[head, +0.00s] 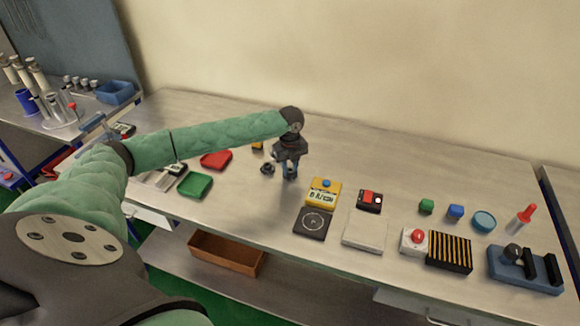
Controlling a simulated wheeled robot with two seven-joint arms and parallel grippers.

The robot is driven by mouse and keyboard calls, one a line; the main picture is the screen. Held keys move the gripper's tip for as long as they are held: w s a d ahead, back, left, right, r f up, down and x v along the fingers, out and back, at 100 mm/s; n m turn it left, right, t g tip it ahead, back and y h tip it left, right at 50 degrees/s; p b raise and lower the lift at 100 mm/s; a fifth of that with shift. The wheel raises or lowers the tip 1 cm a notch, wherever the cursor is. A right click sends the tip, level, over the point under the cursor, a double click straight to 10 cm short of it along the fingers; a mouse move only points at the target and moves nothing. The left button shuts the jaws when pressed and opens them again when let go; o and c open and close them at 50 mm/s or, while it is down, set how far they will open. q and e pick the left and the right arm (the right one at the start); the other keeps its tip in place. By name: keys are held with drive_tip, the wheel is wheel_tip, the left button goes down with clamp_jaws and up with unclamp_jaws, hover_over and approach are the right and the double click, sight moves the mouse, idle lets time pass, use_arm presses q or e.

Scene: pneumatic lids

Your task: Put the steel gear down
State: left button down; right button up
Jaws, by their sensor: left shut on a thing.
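My left gripper (285,172) is low over the middle of the table, left of the yellow meter, with its fingers pointing down. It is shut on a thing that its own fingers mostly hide. A small dark grey piece (267,169), which looks like the steel gear, shows just left of the fingers. I cannot make out its teeth or whether it touches the table. My right gripper is not in view.
Left of the gripper are a red tray (216,160) and a green tray (195,185). To its right are a yellow meter (323,193), a black plate (313,223) and a pale pad (364,232). The far right holds several small objects and a blue fixture (524,270).

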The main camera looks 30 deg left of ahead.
sight(290, 170)
use_arm(q)
drive_tip(key=c, duration=1.1)
unclamp_jaws()
drive_tip(key=shift+f, duration=0.1)
drive_tip(key=shift+c, duration=0.2)
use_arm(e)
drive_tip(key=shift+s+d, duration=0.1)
use_arm(q)
drive_tip(key=shift+r, duration=0.3)
wheel_tip(290, 170, up, 2)
drive_tip(key=shift+r+b, duration=0.1)
drive_tip(key=shift+b, duration=0.75)
wheel_tip(290, 170, up, 10)
drive_tip(key=b, duration=0.3)
drive_tip(key=shift+f, duration=0.25)
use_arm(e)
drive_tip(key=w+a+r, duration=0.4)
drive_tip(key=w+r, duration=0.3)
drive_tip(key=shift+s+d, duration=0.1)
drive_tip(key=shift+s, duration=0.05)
